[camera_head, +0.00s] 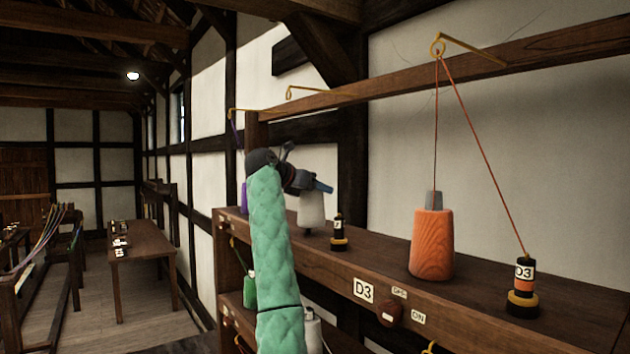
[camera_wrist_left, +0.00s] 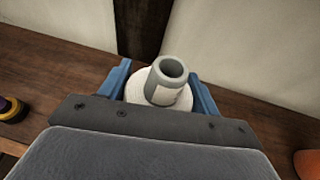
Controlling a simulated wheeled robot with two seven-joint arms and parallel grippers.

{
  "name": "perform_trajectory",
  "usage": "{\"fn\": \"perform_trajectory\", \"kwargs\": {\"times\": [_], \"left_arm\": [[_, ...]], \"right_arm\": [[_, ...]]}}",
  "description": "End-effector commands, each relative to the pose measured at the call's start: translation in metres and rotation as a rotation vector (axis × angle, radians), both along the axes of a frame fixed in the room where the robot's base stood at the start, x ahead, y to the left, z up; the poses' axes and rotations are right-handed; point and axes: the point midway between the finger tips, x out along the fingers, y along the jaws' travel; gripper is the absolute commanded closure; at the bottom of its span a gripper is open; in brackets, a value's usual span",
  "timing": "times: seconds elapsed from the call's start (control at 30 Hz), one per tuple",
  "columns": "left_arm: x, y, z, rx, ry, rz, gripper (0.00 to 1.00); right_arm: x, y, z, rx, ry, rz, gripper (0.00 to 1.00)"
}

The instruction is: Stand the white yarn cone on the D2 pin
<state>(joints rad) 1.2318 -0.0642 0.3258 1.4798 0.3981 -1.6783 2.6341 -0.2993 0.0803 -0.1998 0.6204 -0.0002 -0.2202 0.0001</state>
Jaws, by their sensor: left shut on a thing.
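The white yarn cone (camera_head: 312,209) is upright over the upper shelf, its lower part showing below my left gripper (camera_head: 315,185). In the left wrist view the cone (camera_wrist_left: 172,92), with its grey open tube top, sits between the blue fingers of the gripper (camera_wrist_left: 160,80), which is shut on it. The only large bay label I can read is D3 (camera_head: 363,289), on the shelf's front edge. My right gripper is not in view.
An orange cone (camera_head: 432,245) stands to the right, its thread running through a yellow hook (camera_head: 438,47) to a D3 spool (camera_head: 522,292). A black spool (camera_head: 338,236) stands close right of the white cone. A purple cone (camera_head: 244,198) is behind my arm. A beam (camera_head: 400,80) crosses above.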

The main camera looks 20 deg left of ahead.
Motion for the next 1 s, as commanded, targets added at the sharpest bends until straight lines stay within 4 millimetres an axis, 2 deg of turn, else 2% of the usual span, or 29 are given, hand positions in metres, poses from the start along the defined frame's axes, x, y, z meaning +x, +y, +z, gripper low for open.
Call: {"fn": "perform_trajectory", "kwargs": {"times": [0.23,1.0], "left_arm": [[-0.0005,0.0007,-0.0116,0.0,0.0,0.001,0.65],[-0.0016,0.0011,-0.0121,-0.001,0.0,0.0,0.65]], "right_arm": [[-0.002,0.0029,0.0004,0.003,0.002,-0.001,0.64],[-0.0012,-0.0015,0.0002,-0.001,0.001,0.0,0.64]]}}
